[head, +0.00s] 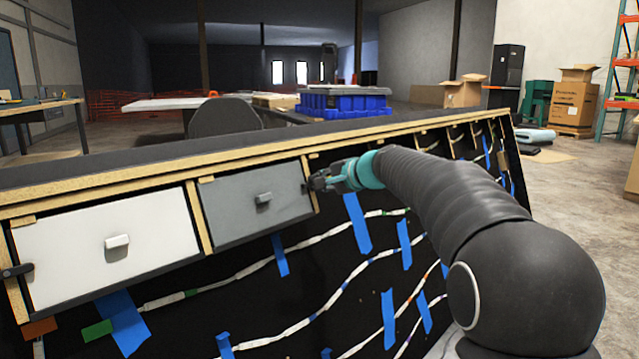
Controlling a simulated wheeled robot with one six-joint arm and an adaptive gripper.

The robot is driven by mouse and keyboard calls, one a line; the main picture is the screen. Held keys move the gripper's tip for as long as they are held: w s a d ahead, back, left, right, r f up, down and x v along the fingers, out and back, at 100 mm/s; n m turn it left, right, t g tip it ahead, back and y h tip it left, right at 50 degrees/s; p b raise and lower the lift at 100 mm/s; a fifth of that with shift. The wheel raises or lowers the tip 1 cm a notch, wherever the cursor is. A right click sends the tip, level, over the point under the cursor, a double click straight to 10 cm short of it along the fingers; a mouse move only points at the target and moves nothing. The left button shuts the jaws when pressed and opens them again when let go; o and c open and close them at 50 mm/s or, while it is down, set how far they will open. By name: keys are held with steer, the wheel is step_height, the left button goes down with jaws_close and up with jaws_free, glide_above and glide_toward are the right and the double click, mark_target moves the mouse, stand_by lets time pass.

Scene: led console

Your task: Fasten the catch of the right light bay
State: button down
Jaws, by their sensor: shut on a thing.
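The right light bay has a grey door (255,207) with a small grey handle (263,199) at its middle. The door sits flush in the wooden frame and looks closed. Its dark catch (306,188) is at the door's right edge, mostly hidden by my gripper (316,183). My gripper reaches in from the right and is shut on the catch. The exact angle of the catch cannot be told. The left bay has a white door (110,247) with a pale handle (117,242), also closed. Its dark catch (16,271) lies roughly level at the left edge.
The black console front (290,290) slopes below the bays, with light strips and blue tape (357,222) on it. Its dark top ledge (200,148) runs behind. A chair (224,117) and a blue crate (343,104) stand beyond. Open floor is at the right.

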stand_by(0.3)
steer(key=c, duration=1.2)
jaws_free()
steer(key=v, duration=1.2)
